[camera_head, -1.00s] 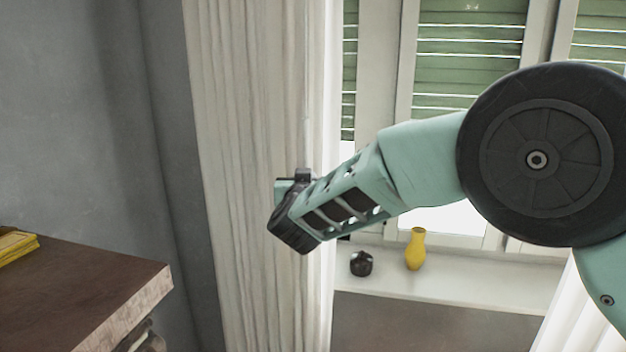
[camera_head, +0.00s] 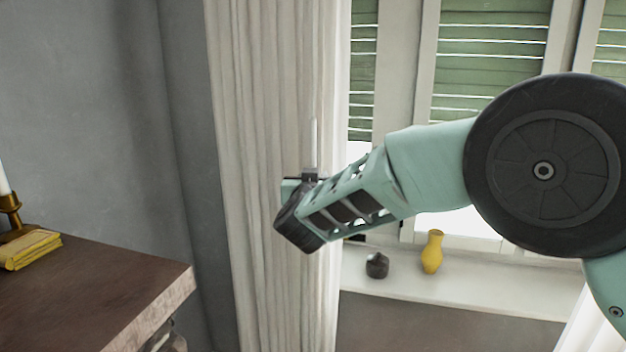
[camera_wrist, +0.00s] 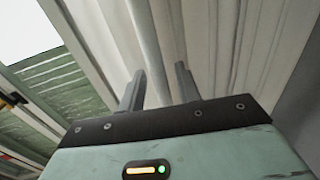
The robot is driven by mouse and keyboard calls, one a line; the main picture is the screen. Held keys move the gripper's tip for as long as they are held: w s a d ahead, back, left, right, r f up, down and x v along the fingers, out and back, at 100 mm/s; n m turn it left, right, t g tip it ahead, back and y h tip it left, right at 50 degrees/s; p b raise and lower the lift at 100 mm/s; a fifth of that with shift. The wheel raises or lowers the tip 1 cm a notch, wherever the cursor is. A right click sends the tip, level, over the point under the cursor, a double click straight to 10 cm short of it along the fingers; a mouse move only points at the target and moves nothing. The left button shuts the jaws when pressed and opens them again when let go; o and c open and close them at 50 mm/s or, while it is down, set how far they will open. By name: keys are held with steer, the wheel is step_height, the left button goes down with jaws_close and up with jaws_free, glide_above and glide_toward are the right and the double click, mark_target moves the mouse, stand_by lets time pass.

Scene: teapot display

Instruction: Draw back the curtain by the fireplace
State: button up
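The curtain (camera_head: 265,120) is off-white and hangs in long vertical folds left of the window. It also fills much of the wrist view (camera_wrist: 225,40). The fireplace is not clearly identifiable.
A brown top (camera_head: 90,295) with yellow books (camera_head: 30,249) and a candle holder (camera_head: 10,208) juts in at lower left. A yellow vase (camera_head: 432,252) and a dark pot (camera_head: 377,265) stand on the windowsill (camera_head: 470,287) below my arm. Green shutters (camera_head: 485,50) are behind.

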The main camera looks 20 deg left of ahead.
steer(key=shift+s, duration=0.1)
steer(key=s+d+b, duration=0.3)
steer(key=s+b, duration=0.2)
steer(key=s, duration=1.2)
steer(key=shift+d, duration=0.2)
